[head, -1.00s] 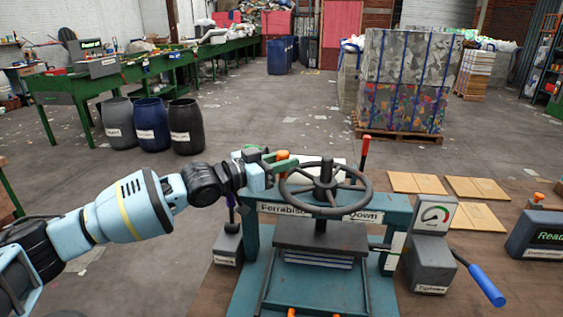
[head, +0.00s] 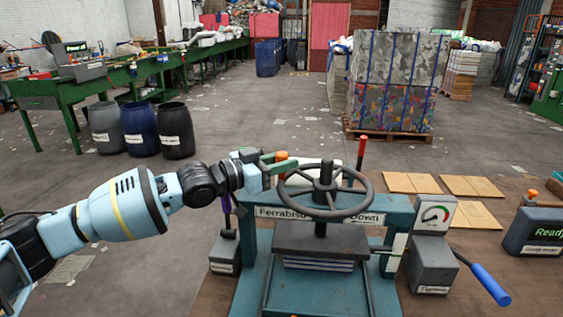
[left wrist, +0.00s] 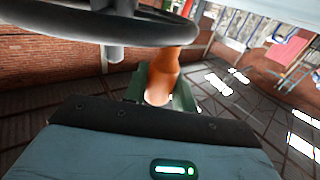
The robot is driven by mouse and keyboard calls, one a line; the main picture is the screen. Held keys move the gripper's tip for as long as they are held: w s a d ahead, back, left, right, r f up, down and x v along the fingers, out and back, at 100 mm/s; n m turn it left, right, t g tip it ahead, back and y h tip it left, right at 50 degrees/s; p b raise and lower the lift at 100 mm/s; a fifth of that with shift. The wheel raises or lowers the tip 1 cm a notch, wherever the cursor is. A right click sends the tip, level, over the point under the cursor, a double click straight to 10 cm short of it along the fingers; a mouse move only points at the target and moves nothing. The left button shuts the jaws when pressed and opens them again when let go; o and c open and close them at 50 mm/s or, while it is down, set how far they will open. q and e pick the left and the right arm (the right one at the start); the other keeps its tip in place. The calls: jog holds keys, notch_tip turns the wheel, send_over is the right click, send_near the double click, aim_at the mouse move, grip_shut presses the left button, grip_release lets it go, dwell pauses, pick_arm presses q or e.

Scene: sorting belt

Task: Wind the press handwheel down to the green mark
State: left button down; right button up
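The press (head: 381,217) is a teal frame with a dark horizontal handwheel (head: 349,211) on top and a dark plate (head: 320,238) below it. An orange knob (head: 281,156) stands at the wheel's left side. My left gripper (head: 280,163) reaches it from the left; its green fingers flank the knob closely. In the left wrist view the orange knob (left wrist: 163,72) sits between the fingers with no clear gap, under the wheel rim (left wrist: 60,28). A gauge (head: 435,215) with a red-green arc stands at the right. The green mark is not distinguishable. My right gripper is out of view.
A grey box with a blue-handled lever (head: 488,284) stands right of the press. A red-tipped lever (head: 361,152) rises behind the wheel. A grey box (head: 226,250) stands left of the press. Flat boards (head: 411,183) and a display box (head: 535,232) lie farther right.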

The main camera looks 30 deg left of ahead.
pick_arm(q)
jog(key=c, duration=1.4)
grip_release()
jog(key=shift+a+r, duration=0.1)
jog(key=shift+r, duration=0.1)
jog(key=shift+o, duration=1.2)
jog(key=shift+f, duration=0.1)
